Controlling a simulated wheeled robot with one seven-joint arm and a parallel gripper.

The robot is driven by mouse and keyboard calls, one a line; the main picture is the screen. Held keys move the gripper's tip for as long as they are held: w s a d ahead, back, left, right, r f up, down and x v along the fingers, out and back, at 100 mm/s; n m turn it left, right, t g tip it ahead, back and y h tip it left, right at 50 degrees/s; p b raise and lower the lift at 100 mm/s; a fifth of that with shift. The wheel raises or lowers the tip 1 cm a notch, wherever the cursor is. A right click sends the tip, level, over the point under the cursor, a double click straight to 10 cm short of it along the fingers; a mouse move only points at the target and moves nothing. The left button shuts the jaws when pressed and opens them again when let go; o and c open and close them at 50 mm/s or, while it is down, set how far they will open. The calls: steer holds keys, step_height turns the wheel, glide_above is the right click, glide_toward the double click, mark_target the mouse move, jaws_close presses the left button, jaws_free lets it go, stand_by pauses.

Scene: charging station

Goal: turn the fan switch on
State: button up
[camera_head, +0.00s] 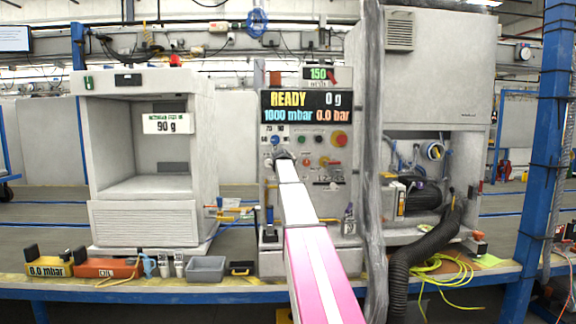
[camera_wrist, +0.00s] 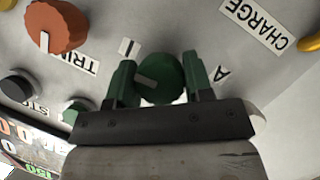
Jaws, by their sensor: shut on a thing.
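In the wrist view, a round green knob (camera_wrist: 160,78) with a pale pointer mark sits on the grey panel (camera_wrist: 205,20). My gripper (camera_wrist: 159,82) has one dark green finger on each side of the knob and is shut on it. Small labels lie near it, one a single stroke and another that looks like an A. I see no readable fan label, so I cannot tell whether this knob is the fan switch. In the head view my gripper (camera_head: 282,155) is at the upper left of the control panel (camera_head: 345,180), and my arm hides the knob.
An orange knob (camera_wrist: 57,27) by a TRIM label and a black knob (camera_wrist: 17,84) are to the left in the wrist view. A CHARGE label (camera_wrist: 258,25) is at upper right. In the head view the display (camera_head: 305,106) reads READY, and a grey bin (camera_head: 205,269) stands on the bench.

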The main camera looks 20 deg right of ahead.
steer(key=shift+m, duration=0.4)
stand_by(0.3)
steer(key=o, duration=0.9)
steer(key=v, duration=1)
steer(key=shift+s+r, duration=0.2)
steer(key=shift+s, duration=0.15)
steer(key=shift+a, duration=0.1)
